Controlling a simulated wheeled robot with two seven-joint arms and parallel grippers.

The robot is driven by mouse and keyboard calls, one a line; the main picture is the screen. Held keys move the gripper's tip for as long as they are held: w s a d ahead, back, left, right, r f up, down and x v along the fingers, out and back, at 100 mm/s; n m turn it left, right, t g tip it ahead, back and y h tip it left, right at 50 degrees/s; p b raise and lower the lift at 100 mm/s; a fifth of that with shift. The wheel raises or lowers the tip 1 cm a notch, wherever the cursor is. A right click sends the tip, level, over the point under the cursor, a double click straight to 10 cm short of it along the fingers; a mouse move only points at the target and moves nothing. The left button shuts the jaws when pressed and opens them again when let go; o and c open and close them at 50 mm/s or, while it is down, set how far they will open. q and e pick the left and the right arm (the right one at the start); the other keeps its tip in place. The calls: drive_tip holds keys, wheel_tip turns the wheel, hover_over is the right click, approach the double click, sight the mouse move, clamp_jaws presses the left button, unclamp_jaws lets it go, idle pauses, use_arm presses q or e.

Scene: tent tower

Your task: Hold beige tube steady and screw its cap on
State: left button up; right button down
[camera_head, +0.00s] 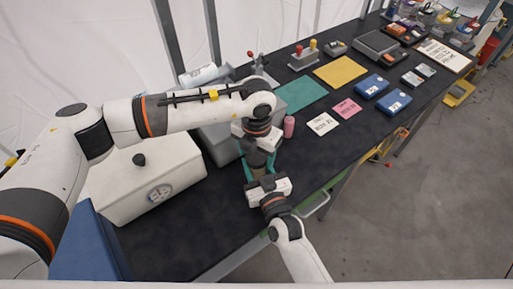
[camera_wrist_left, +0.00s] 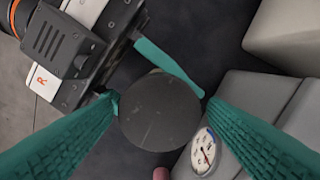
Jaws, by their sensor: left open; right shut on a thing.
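The beige tube (camera_head: 257,159) stands between my two grippers near the table's front edge, mostly hidden by them in the head view. In the left wrist view a dark grey round cap (camera_wrist_left: 160,118) faces the camera and covers nearly all of the tube; only a thin pale sliver shows at its rim. My left gripper (camera_wrist_left: 162,103) is open, with its teal fingers on either side of the cap. I cannot tell if they touch it. My right gripper (camera_head: 267,180) is shut on the tube from the front side, lower than the left gripper.
A white box with a gauge (camera_head: 150,180) stands left of the grippers, and a grey case (camera_head: 222,140) is behind them. A pink cylinder (camera_head: 289,127) stands close on the right. Cards (camera_head: 322,124) and blue boxes (camera_head: 372,86) lie further right. The dark tabletop in front is clear.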

use_arm(q)
drive_tip(key=c, duration=1)
drive_tip(key=m, duration=0.3)
drive_tip(key=shift+m, duration=0.4)
drive_tip(key=m, duration=0.4)
drive_tip(key=shift+m, duration=0.3)
drive_tip(key=o, duration=1.1)
drive_tip(key=shift+o, duration=0.2)
wheel_tip(320, 180, up, 12)
